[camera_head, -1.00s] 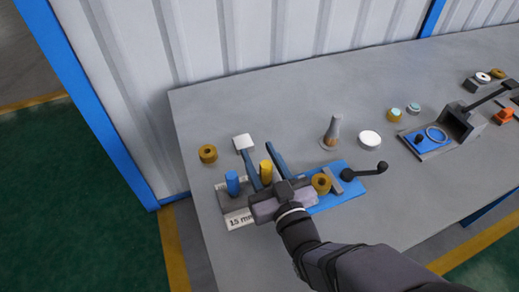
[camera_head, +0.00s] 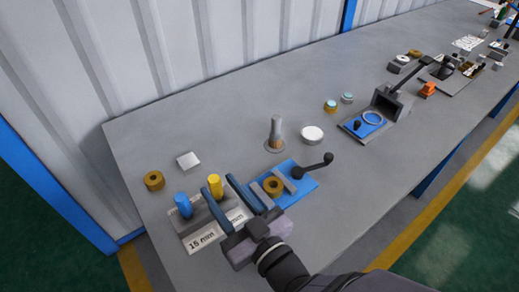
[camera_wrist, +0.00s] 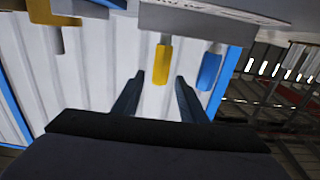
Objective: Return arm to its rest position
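My gripper (camera_head: 219,186) is over the near left of the table. Its two dark blue fingers are apart with nothing held between them. In the wrist view the empty gap shows between the fingertips (camera_wrist: 159,80). A yellow-handled tool (camera_head: 215,184) and a blue-handled tool (camera_head: 183,205) stand in a grey holder labelled 15 mm (camera_head: 203,240). The yellow tool (camera_wrist: 161,65) appears just past the fingertips in the wrist view. A brass flanged ring (camera_head: 273,186) sits on the blue fixture (camera_head: 296,188), right of the fingers. My gripper's body hides part of the holder.
Another brass ring (camera_head: 153,180) and a white square block (camera_head: 188,161) lie to the left. A grey cone (camera_head: 276,135) and a white disc (camera_head: 312,134) stand behind the fixture. The fixture's black ball-ended lever (camera_head: 314,168) sticks out right.

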